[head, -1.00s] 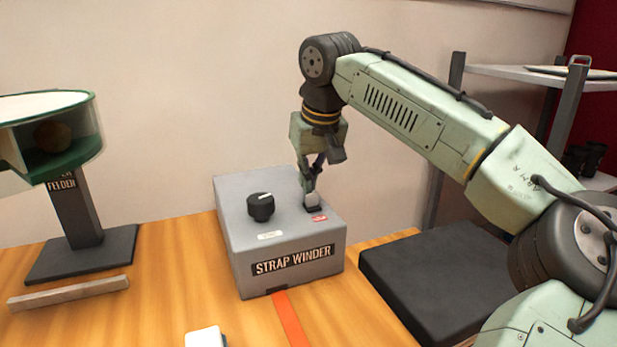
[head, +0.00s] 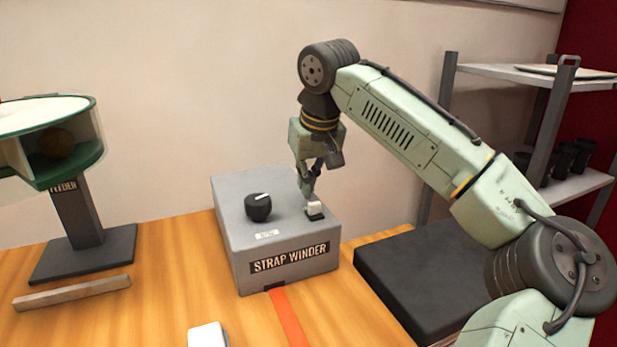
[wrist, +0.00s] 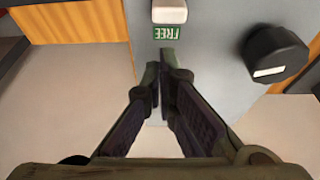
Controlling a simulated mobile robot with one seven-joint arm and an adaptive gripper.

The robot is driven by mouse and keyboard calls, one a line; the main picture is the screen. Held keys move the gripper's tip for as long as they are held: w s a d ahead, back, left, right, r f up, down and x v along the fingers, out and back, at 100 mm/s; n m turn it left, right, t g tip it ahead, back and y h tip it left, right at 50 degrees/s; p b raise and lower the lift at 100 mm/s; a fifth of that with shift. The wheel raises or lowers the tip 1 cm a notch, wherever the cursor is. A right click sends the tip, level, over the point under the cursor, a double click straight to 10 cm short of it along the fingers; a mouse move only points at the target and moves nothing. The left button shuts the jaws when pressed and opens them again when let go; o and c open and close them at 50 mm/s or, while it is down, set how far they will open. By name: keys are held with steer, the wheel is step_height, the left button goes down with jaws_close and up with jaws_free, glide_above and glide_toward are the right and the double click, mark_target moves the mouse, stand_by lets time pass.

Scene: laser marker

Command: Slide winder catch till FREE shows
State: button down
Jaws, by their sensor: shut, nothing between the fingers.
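The grey strap winder (head: 230,235) stands on the wooden bench. Its catch, a pale knob (head: 315,208) on a dark base, is near the front right of the top. In the wrist view the catch (wrist: 170,12) is at the top edge, and a green label reading FREE (wrist: 169,33) shows fully beside it. My gripper (head: 306,196) points down just behind the catch, shut with nothing in it. In the wrist view my fingertips (wrist: 160,62) are together at the label's near side, with the label between them and the catch.
A black dial (head: 259,208) with a white mark sits left of the catch. An orange strap (head: 289,318) runs out of the winder's front. A black pad (head: 415,280) lies to the right, a feeder (head: 75,225) stands left, and shelves (head: 575,190) are at the right.

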steer(key=r, duration=0.1)
steer(key=r+b, duration=0.1)
steer(key=shift+w+a+r, duration=0.35)
steer(key=v, duration=0.7)
steer(key=shift+s+d, duration=0.15)
steer(key=shift+d, duration=0.1)
steer(key=shift+s+r, duration=0.1)
